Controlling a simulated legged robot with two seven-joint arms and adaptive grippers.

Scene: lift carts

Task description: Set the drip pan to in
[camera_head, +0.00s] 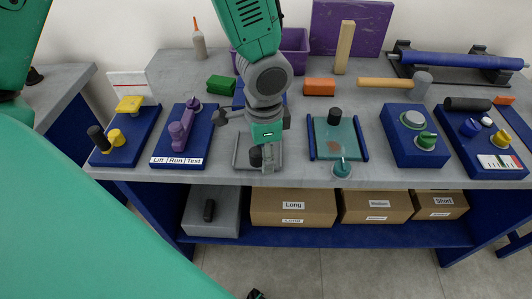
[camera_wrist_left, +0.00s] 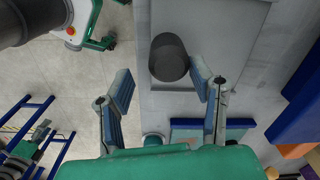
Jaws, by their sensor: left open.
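The drip pan looks to be the shallow grey tray (camera_head: 240,152) at the bench's front edge, with a black knob (camera_head: 256,157) at its near side. In the left wrist view, a grey panel (camera_wrist_left: 228,30), likely the pan, carries the round black knob (camera_wrist_left: 169,58). My left gripper (camera_head: 252,120) hangs above the pan and partly hides it. Its fingers (camera_wrist_left: 162,78) are spread, with the knob showing beyond and between their tips; contact does not show. I cannot tell from these views how far in the pan sits. My right gripper is not in view.
A purple lever on a blue plate (camera_head: 194,145) stands left of the pan. A teal panel in a blue frame (camera_head: 325,142) stands right. A green block (camera_head: 221,83) and orange block (camera_head: 319,87) lie behind.

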